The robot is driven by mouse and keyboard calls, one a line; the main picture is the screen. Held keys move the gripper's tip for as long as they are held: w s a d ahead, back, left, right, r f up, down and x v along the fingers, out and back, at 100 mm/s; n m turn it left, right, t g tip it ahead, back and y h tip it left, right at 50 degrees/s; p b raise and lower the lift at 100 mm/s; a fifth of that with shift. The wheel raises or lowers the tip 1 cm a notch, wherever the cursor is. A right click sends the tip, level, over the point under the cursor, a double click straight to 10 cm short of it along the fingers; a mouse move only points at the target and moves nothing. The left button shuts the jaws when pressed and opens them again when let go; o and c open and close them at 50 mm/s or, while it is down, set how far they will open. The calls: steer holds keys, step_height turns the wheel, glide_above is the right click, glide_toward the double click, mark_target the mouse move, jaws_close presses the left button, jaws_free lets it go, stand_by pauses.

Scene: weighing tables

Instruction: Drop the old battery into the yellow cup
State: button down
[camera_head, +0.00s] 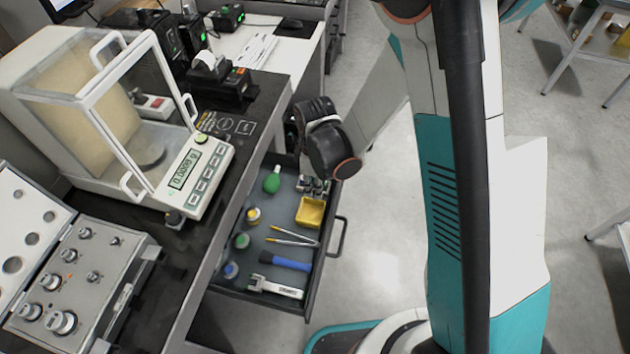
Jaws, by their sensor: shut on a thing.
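The yellow cup (311,212) sits in the open drawer, near its right side, and its open top faces up. I cannot make out the old battery.

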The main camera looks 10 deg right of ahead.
steer(key=c, duration=1.3)
jaws_free()
step_height(320, 180, up, 12)
steer(key=shift+r, duration=0.1)
